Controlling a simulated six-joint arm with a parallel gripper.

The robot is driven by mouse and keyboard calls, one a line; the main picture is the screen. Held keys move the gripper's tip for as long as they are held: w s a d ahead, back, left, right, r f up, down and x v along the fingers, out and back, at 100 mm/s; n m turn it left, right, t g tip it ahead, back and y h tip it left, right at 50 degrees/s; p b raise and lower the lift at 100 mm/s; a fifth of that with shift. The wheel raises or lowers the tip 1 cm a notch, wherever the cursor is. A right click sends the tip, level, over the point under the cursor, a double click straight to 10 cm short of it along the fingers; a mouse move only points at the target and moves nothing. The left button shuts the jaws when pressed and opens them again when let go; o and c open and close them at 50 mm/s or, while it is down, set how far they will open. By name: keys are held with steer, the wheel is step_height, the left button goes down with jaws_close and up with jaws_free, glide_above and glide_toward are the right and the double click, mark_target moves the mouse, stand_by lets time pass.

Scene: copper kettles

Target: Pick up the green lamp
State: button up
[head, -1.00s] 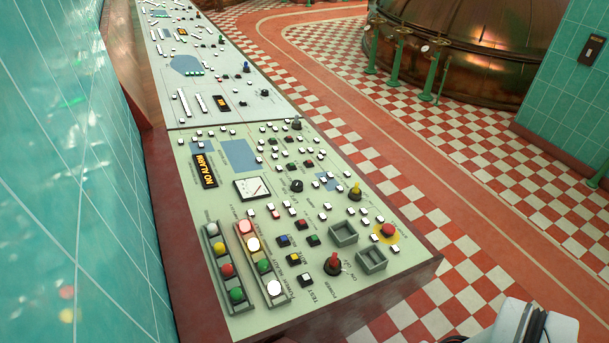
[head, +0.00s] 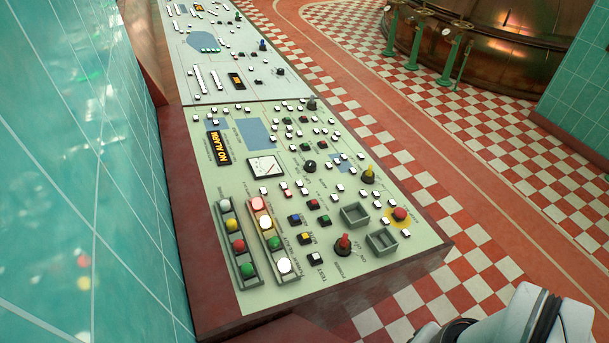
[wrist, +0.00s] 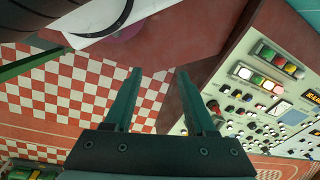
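Two green lamps show on the near console in the head view. One green lamp (head: 247,270) sits at the near end of the left rack (head: 241,257), below a red, a yellow and a pale lamp. The other green lamp (head: 275,243) sits in the right rack (head: 254,218), between two lit white lamps. The racks also show at the right of the wrist view. My gripper (wrist: 157,72) is open and empty in the wrist view, its fingers over the checkered floor to the left of the console. The gripper is not visible in the head view.
The near console (head: 330,285) carries many small buttons, a red knob (head: 343,244), a yellow knob (head: 368,174) and two empty grey trays (head: 355,214). A green tiled wall (head: 60,150) stands close on its left. Checkered floor (head: 495,205) lies open on the right.

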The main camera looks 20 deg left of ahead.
steer(key=shift+o, duration=0.5)
steer(key=w+a+r+n, duration=0.3)
steer(key=w+a+n, duration=0.1)
steer(key=w+n, duration=0.5)
steer(key=n+h, duration=0.2)
steer(key=n, duration=2.5)
glide_above(273, 240)
step_height(273, 240, down, 6)
step_height(273, 240, down, 15)
steer(key=shift+f, duration=0.15)
jaws_close()
